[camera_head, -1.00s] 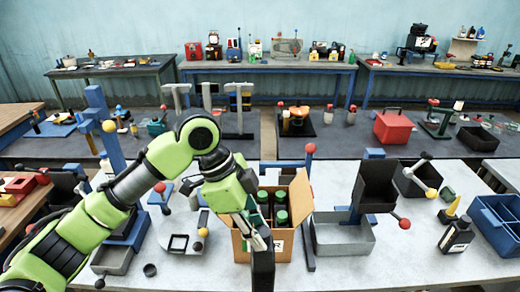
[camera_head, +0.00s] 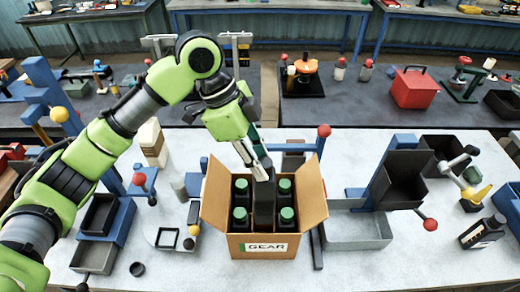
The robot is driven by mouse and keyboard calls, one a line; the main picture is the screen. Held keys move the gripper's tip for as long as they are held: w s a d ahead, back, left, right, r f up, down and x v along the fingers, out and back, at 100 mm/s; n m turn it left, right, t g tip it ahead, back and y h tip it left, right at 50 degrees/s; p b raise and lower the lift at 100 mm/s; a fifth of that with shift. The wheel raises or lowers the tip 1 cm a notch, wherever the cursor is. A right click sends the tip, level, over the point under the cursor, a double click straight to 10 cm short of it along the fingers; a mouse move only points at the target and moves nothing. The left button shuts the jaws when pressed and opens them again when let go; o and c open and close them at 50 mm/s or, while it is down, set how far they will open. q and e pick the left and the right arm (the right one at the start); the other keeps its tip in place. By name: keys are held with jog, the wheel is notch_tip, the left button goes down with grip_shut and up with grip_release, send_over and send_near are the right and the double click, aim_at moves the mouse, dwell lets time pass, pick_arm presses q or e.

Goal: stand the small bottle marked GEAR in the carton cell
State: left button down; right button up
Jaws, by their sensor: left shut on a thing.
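The open cardboard carton (camera_head: 210,212) stands on the pale bench, with a white GEAR label on its front and its side flaps spread. Several dark bottles with green caps (camera_head: 286,214) stand inside it. My left gripper (camera_head: 262,172) is over the carton, shut on a dark small bottle (camera_head: 264,208). That bottle is roughly upright in the middle of the carton opening, between the green-capped ones. Its cap is hidden by the fingers, no marking shows, and I cannot tell whether its base touches the carton floor. My right gripper is not in view.
A blue stand with a black hopper (camera_head: 402,180) and grey tray (camera_head: 355,230) is close right of the carton. A black bottle (camera_head: 482,234) and yellow funnel (camera_head: 474,194) are farther right. Blue-framed trays (camera_head: 98,215) stand left. The bench front is mostly clear.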

pick_arm(q)
jog(key=shift+s+f+b, duration=0.2)
jog(key=shift+f+b, duration=0.1)
jog(key=shift+f, duration=0.2)
jog(key=shift+s+f+b, duration=0.15)
jog(key=shift+f+b, duration=0.15)
jog(key=shift+f, duration=0.2)
jog(key=f+b, duration=0.4)
jog(key=f, duration=0.1)
jog(key=shift+w+b, duration=0.2)
jog(key=shift+b, duration=0.2)
notch_tip(320, 180, down, 4)
jog(key=b, duration=0.4)
jog(key=shift+f+b, duration=0.15)
jog(key=shift+b, duration=0.25)
jog(key=shift+f, duration=0.2)
jog(key=shift+f+b, duration=0.55)
jog(key=shift+f, duration=2.4)
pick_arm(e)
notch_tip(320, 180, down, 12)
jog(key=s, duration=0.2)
pick_arm(q)
jog(key=shift+f, duration=0.65)
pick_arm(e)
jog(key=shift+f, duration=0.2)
pick_arm(q)
jog(key=c, duration=1.6)
grip_release()
